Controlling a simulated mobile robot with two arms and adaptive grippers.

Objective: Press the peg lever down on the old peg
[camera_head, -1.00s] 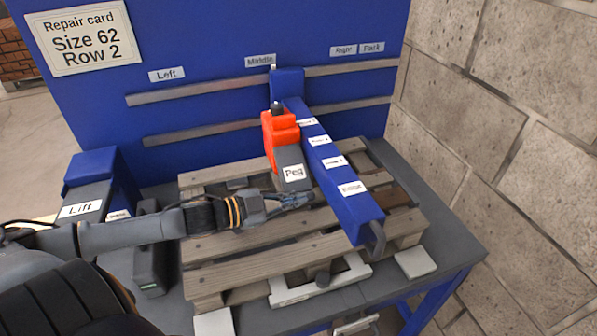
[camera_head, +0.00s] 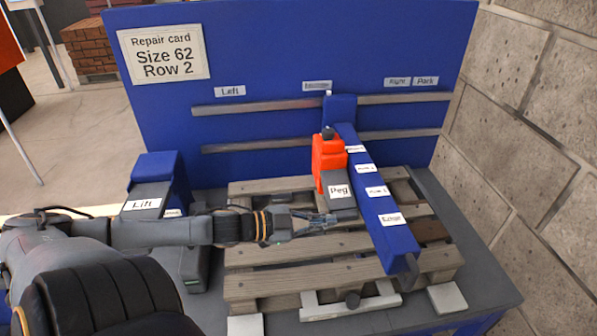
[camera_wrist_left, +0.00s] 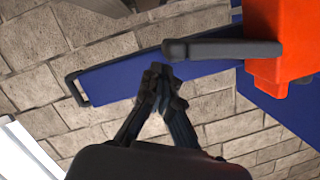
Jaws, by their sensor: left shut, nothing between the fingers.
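The red peg unit (camera_head: 328,155) sits on the left side of the blue gantry beam (camera_head: 388,232). Its grey peg lever (camera_head: 337,207), labelled "Peg", slopes from the red body toward the front. My left gripper (camera_head: 330,218) is shut and empty, close to the lever's front end. In the left wrist view the lever (camera_wrist_left: 220,48) reaches out from the red body (camera_wrist_left: 280,40). There the shut fingertips (camera_wrist_left: 158,75) show just beside its free end; I cannot tell whether they touch. My right gripper is not in view.
A wooden pallet (camera_head: 280,270) lies under the beam on the grey table. A blue back panel (camera_head: 260,60) with rails and a repair card (camera_head: 165,55) stands behind. A lift unit (camera_head: 160,175) is at left. A stone wall (camera_head: 530,130) is at right.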

